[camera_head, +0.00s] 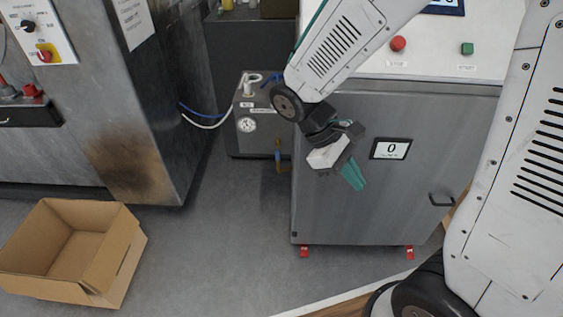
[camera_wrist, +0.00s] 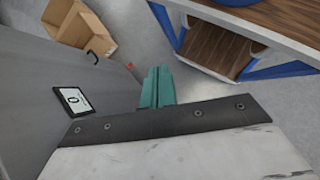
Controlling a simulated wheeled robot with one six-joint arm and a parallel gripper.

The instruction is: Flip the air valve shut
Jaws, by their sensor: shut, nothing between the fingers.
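A small grey metal unit (camera_head: 258,140) with a round gauge (camera_head: 246,124) and small labels stands on the floor at the centre back. A brass-coloured fitting with a blue part (camera_head: 278,156) sticks out low near its right side. Another blue part (camera_head: 272,79) shows at its top, partly behind my arm. I cannot tell for sure which is the air valve or how its handle stands. My gripper (camera_head: 353,175) has teal fingers, shut and empty, in front of the grey cabinet and right of the small unit. Its fingers also show in the wrist view (camera_wrist: 158,86).
The grey cabinet (camera_head: 340,215) with a "0" display (camera_head: 391,149) stands right of the unit. A large metal machine (camera_head: 130,100) is on the left, with blue and white hoses (camera_head: 205,122) running to the unit. An open cardboard box (camera_head: 120,285) lies front left. Floor between is clear.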

